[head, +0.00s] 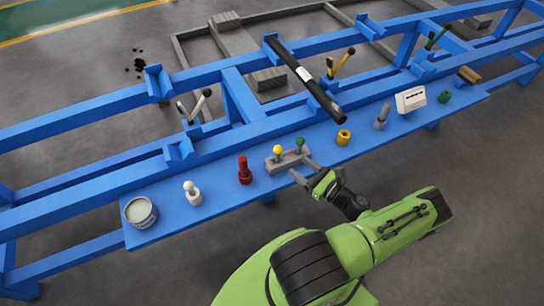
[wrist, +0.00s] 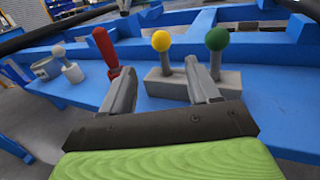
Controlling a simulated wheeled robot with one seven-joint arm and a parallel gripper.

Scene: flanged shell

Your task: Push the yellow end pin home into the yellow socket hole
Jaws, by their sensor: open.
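The yellow pin (head: 278,150) has a round knob and stands upright in a grey block (head: 286,163), beside a green-knobbed pin (head: 299,141). It also shows in the wrist view (wrist: 161,41). My gripper (head: 301,168) is open and empty at the block's near side. In the wrist view my gripper (wrist: 159,68) has the yellow pin between its fingers in the picture, but the pin stands beyond them. A yellow ring-shaped piece (head: 343,137) with a dark hole stands to the right of the block. Whether it is the yellow socket hole, I cannot tell.
A red pin (head: 245,171), a white knobbed piece (head: 192,193) and a round tin (head: 140,212) stand left on the blue shelf (head: 220,190). A grey piece (head: 382,117) and a white box (head: 410,99) stand right. A dark tube (head: 305,78) lies across the frame behind.

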